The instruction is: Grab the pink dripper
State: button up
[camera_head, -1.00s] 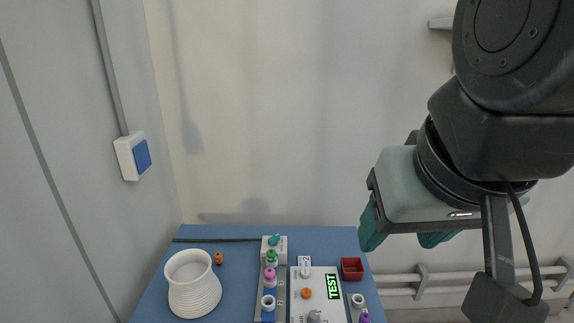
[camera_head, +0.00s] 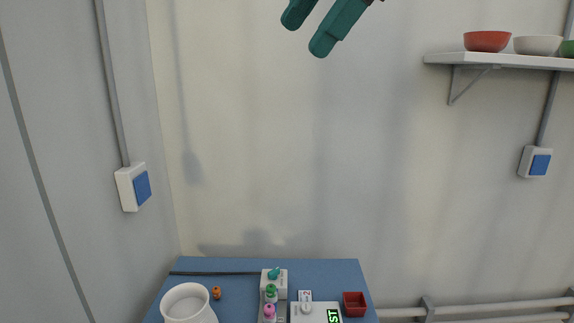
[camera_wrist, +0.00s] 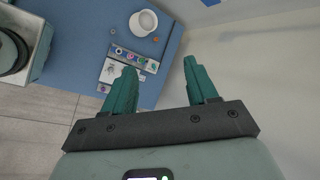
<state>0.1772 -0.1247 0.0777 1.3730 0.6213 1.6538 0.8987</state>
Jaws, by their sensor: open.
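The pink dripper (camera_head: 269,311) stands in a narrow grey rack (camera_head: 281,312) on the blue table, near the lower edge of the head view. A green dripper (camera_head: 271,291) is just behind it, and a teal piece (camera_head: 274,272) sits on a white block at the back of the rack. My gripper (camera_head: 305,35) is open and empty, high above the table at the top of the head view. In the wrist view my gripper (camera_wrist: 158,82) shows its two teal fingers spread, with the rack small and far off beyond them.
A white ribbed pot (camera_head: 188,303) and a small orange piece (camera_head: 216,292) are left of the rack. A white device with a green display (camera_head: 334,315) and a red tray (camera_head: 354,304) are to its right. A wall shelf (camera_head: 500,60) holds bowls at the upper right.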

aim_at(270, 307)
jog(key=w+m+y, duration=0.7)
jog(key=w+m, duration=0.3)
jog(key=w, duration=0.1)
notch_tip(270, 307, down, 54)
jog(key=shift+g, duration=0.3)
jog(key=a+f, duration=0.1)
jog(key=a, duration=0.1)
jog(key=w+a+f, duration=0.1)
jog(key=a+f, duration=0.1)
jog(key=s+x, duration=0.1)
jog(key=x, duration=0.4)
jog(key=shift+w+a+f+h, duration=0.3)
jog(key=shift+w+a+f, duration=0.05)
jog(key=shift+w+f, duration=0.2)
jog(key=c, duration=1)
